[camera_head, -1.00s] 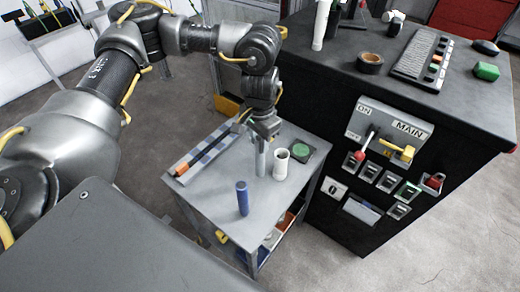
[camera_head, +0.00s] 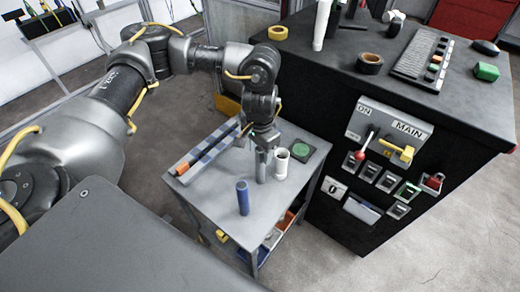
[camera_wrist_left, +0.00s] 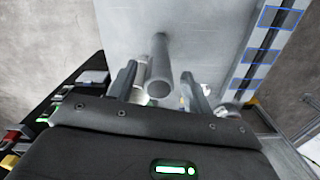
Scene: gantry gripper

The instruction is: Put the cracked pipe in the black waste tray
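A grey pipe (camera_head: 261,168) stands upright on the small grey table (camera_head: 212,205). A white hollow pipe (camera_head: 281,164) stands close to its right, and a blue cylinder (camera_head: 243,198) stands nearer the front. I see no crack on any of them. My left gripper (camera_head: 264,148) points down at the top of the grey pipe. In the left wrist view the left gripper (camera_wrist_left: 163,92) is open, with the grey pipe (camera_wrist_left: 159,65) between its fingers. The white pipe is partly hidden there behind a finger. I cannot make out a black waste tray. My right gripper is out of view.
A long blue-and-grey checked strip (camera_head: 210,148) lies along the table's left side. A dark square with a green disc (camera_head: 302,149) lies at its back right. The black cabinet (camera_head: 330,110) with switches and levers stands right of the table. The front tabletop is mostly clear.

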